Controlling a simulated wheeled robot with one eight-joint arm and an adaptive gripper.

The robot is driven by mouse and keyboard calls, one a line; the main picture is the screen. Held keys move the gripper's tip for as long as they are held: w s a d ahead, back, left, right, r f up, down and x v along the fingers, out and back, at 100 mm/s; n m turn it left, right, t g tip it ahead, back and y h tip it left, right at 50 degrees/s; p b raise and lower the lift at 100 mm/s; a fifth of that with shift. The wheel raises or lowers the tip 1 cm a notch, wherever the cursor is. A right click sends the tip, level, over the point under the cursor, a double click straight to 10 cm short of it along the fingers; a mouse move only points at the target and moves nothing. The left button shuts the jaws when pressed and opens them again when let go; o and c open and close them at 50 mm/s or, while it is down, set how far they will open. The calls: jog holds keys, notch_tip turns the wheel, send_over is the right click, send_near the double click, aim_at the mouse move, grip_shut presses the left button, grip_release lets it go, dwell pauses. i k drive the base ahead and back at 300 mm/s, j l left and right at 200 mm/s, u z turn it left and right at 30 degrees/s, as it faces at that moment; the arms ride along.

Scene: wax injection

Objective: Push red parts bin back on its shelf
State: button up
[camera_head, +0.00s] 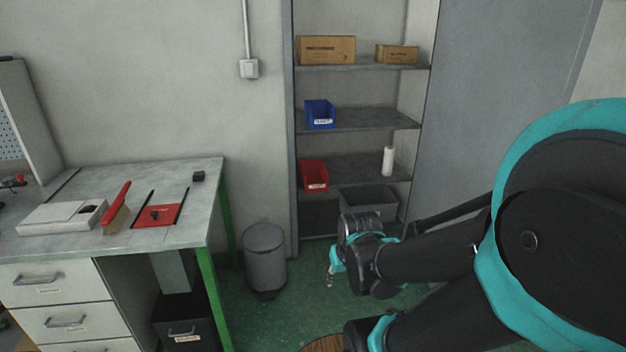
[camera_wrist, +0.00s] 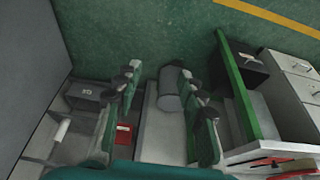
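The red parts bin (camera_head: 314,175) sits at the left end of a middle shelf (camera_head: 352,170) in the grey shelving unit. Its labelled front is at or close to the shelf's front edge; I cannot tell whether it overhangs. My gripper (camera_head: 331,276) hangs low in front of the unit, right of the bin and below it in the head view, apart from it. In the wrist view my gripper (camera_wrist: 164,88) shows two separated fingers with nothing between them. The red bin (camera_wrist: 124,133) shows there beside the left finger, partly hidden by it.
A white bottle (camera_head: 388,161) stands right of the red bin on its shelf. A blue bin (camera_head: 320,115) is one shelf above, a grey crate (camera_head: 369,198) below. A grey trash can (camera_head: 265,258) stands left of the unit. A workbench (camera_head: 180,182) is at left.

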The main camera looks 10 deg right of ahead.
aim_at(314, 175)
jog(key=i+z, duration=0.25)
jog(key=z, duration=0.2)
jog(key=i+j+z, duration=0.1)
jog(key=z, duration=0.35)
jog(key=i+j+z, duration=0.35)
jog(key=i+j, duration=1.15)
